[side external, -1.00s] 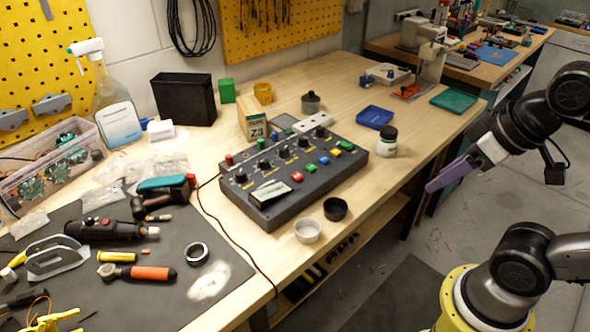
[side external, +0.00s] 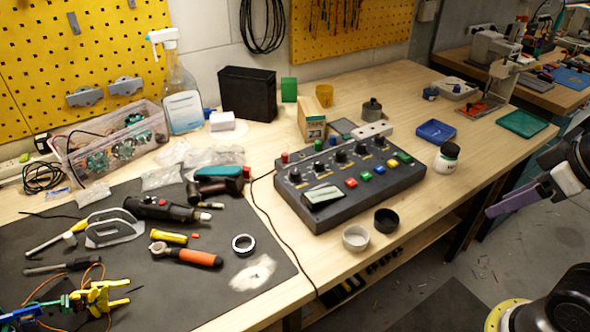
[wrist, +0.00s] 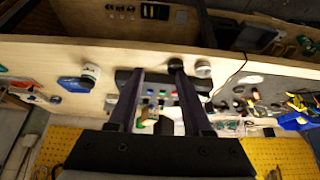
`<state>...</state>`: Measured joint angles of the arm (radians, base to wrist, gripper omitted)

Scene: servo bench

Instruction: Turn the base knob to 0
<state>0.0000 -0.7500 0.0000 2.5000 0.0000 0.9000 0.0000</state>
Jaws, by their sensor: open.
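The dark grey control box (side external: 370,204) sits on the wooden bench in the side view. A row of black knobs (side external: 341,157) runs along its back part, with coloured buttons in front. I cannot read the labels or settings, so I cannot tell which knob is the base knob. My gripper (side external: 490,211) hangs off the bench's right edge, well apart from the box; one purple finger shows clearly there. In the wrist view my gripper (wrist: 159,68) has both fingers spread with nothing held. The control box (wrist: 125,76) shows partly behind the fingers.
A white cup (side external: 355,238) and a black cup (side external: 386,221) stand just in front of the box. A white jar (side external: 446,158) and a blue tray (side external: 436,131) are to its right. A dark mat (side external: 120,290) with tools lies left. A cable runs beside the box.

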